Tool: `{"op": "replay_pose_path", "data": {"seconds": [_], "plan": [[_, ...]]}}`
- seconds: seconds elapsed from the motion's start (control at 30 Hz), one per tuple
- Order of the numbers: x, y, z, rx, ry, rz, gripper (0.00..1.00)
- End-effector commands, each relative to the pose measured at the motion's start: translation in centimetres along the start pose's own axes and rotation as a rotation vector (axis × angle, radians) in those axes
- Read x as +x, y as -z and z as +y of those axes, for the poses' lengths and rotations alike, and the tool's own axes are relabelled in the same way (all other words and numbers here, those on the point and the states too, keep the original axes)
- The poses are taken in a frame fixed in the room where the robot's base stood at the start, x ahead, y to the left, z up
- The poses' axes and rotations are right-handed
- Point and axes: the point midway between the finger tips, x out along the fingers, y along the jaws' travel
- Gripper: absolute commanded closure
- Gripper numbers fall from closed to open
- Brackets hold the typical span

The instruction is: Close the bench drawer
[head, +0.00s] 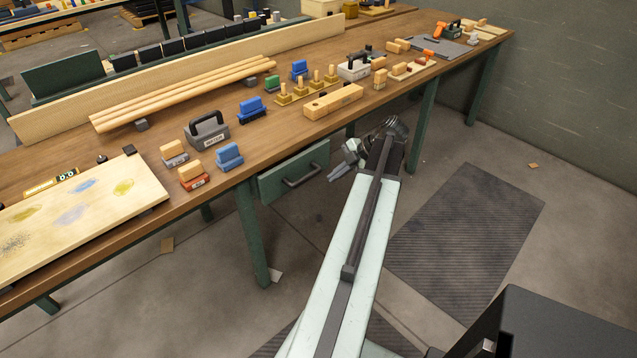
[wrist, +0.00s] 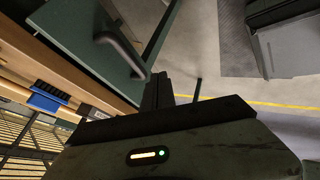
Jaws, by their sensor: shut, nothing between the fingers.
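The bench drawer (head: 272,184) has a green front and hangs under the front edge of the wooden bench. Its dark bar handle (head: 302,172) faces out into the room. How far the drawer stands out from the bench I cannot tell. My gripper (head: 334,176) is just right of the drawer front in the head view, its fingers together and empty. In the wrist view the green drawer front (wrist: 78,38) fills the upper left, with the handle (wrist: 120,50) near my gripper's dark fingers (wrist: 158,88). Whether they touch the handle is unclear.
The workbench (head: 225,135) carries blocks, a grey handled tool (head: 207,130), wooden rods (head: 180,92) and a paint-stained board (head: 75,215). A green bench leg (head: 252,232) stands left of the drawer, another (head: 423,125) to the right. A dark floor mat (head: 465,235) lies on clear floor.

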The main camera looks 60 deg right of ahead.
Motion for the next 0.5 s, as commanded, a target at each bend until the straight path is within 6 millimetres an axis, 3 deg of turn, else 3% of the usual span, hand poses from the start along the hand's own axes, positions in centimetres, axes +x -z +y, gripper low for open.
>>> {"op": "replay_pose_path", "data": {"seconds": [0.4, 0.43, 0.5], "plan": [[9.5, -0.4, -0.5, 0.001, 0.001, 0.000, 1.00], [10.1, -0.4, -0.5, 0.001, 0.001, 0.000, 1.00], [9.6, 0.0, 1.4, 0.000, 0.001, 0.000, 1.00]]}}
